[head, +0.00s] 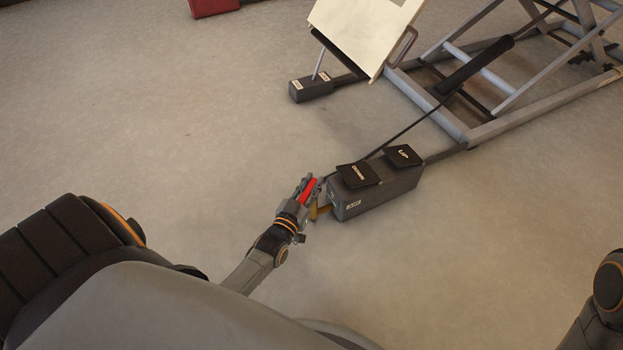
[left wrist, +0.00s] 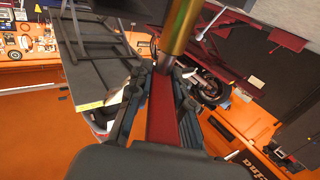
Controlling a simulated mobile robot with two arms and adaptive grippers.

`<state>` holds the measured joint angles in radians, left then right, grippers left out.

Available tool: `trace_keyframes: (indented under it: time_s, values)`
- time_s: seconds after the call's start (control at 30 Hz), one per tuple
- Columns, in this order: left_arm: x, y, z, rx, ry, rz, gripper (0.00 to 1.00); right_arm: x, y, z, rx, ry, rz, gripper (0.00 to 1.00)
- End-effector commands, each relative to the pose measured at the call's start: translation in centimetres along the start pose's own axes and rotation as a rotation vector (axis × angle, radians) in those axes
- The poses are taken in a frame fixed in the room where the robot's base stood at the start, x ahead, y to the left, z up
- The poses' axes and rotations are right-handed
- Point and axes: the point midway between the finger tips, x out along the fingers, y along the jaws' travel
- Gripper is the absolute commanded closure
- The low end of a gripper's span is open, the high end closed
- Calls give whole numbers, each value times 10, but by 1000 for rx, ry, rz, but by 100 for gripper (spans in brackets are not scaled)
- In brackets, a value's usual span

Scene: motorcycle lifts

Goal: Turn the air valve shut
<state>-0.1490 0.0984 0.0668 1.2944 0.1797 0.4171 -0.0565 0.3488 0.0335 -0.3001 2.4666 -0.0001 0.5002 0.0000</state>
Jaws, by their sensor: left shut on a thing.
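The air valve has a red lever handle (head: 311,187) and a brass body (head: 318,211) at the left end of a dark grey pedal box (head: 375,195) on the floor. My left gripper (head: 308,186) is shut on the red handle, beside the box. In the left wrist view the red handle (left wrist: 161,112) runs between the fingers of my left gripper (left wrist: 160,82), with a brass-coloured cylinder (left wrist: 182,25) beyond it. The fingers hide part of the handle. My right gripper is not in view.
The box carries two black pedals, DOWN (head: 358,174) and UP (head: 403,156). A hose runs from it to the grey lift frame (head: 480,131) at upper right. A smaller dark box (head: 312,88) stands behind. The concrete floor (head: 150,120) at left is clear.

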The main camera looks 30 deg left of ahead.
Motion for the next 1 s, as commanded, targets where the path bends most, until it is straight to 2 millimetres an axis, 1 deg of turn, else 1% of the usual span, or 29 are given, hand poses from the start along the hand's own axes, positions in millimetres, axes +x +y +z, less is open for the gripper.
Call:
trace_keyframes:
  time_s: [0.43, 0.47, 0.5, 0.57, 0.87, 1.0]
  values:
    - [0, 0, 1, 1, 0, -12, 100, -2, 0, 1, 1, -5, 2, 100]
    - [0, 0, 1, 1, 0, -11, 76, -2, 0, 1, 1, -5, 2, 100]
    - [0, 0, 1, 1, 0, -11, 68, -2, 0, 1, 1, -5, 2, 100]
    - [0, 0, 1, 1, 0, -11, 57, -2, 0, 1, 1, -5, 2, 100]
    - [0, 0, 0, 1, 1, -12, 57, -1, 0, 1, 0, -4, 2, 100]
    - [0, 0, -10, 0, 2, -12, 57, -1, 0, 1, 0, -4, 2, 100]
